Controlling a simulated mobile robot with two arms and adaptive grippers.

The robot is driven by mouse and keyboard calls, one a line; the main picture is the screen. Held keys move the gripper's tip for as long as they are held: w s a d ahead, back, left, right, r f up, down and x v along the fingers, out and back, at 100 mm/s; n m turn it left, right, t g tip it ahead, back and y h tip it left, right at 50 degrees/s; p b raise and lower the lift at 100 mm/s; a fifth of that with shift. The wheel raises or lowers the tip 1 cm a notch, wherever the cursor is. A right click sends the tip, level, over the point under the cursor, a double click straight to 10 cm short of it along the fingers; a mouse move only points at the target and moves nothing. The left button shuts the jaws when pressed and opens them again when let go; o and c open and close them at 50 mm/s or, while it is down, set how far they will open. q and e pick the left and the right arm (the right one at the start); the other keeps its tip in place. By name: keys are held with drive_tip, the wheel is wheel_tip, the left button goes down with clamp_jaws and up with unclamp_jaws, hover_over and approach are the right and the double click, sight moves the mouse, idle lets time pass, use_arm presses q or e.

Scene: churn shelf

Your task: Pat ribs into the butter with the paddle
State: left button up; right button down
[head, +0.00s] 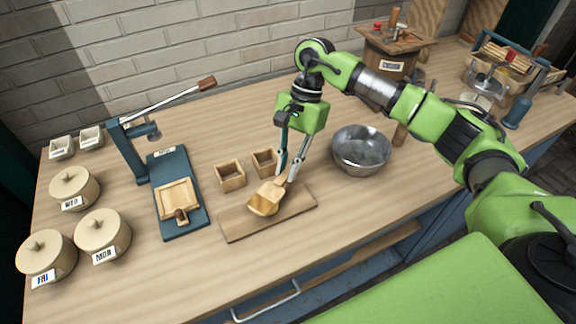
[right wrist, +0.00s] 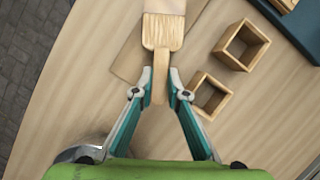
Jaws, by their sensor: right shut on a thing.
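My right gripper (head: 286,174) is shut on the handle of a wooden paddle (head: 267,196), above a flat wooden board (head: 298,203). In the right wrist view the paddle (right wrist: 162,34) points away from the fingertips (right wrist: 161,78), its handle between them. The paddle's head is low over the board's middle. A yellowish patch at its lower end may be the butter; paddle and butter are hard to tell apart, and I cannot tell whether they touch. My left gripper is not in view.
Two small open wooden boxes (head: 229,176) stand behind the board. A metal bowl (head: 361,150) is to its right. A blue lever press (head: 178,196) with a wooden mold stands left, beside several lidded crocks (head: 103,236). A wooden churn (head: 392,62) is at the back.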

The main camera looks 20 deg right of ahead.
drive_tip(key=shift+f, duration=0.1)
idle(0.3)
drive_tip(key=shift+r+p, duration=1.45)
drive_tip(key=shift+r, duration=2.15)
